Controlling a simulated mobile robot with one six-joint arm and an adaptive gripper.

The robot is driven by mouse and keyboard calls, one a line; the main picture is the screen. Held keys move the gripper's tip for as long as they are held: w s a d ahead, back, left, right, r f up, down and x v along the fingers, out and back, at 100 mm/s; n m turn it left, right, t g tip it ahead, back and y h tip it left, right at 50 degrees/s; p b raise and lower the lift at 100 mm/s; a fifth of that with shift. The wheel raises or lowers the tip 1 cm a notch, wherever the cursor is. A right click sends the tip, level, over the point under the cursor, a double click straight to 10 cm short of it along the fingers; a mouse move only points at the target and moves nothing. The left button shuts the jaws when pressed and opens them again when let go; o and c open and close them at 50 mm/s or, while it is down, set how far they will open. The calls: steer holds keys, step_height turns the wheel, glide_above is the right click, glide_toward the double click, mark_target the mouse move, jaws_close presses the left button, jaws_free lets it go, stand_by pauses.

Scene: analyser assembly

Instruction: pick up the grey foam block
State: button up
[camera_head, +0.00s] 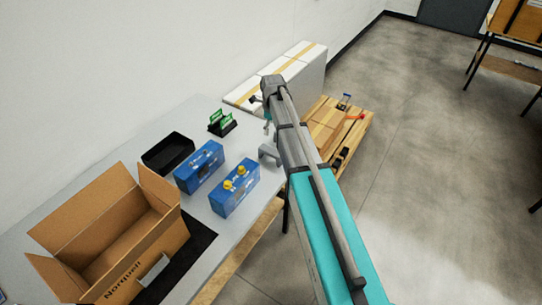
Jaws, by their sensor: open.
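Another light grey piece (154,269) is at the front right side of the cardboard box.
The table (225,240) holds an open cardboard box (120,277), a black tray (167,153), two blue units (199,166) (235,188), and a black holder with green parts (221,122). White boxes (290,75) and a wooden pallet (352,130) stand beyond.

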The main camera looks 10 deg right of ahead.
mark_target(271, 150)
steer(key=shift+f+b, duration=3.55)
steer(key=shift+f, duration=0.3)
steer(key=shift+a+f+b, duration=0.2)
steer(key=shift+f+b, duration=2.4)
steer(key=shift+f, duration=0.2)
steer(key=shift+c, duration=0.2)
steer(key=c, duration=1)
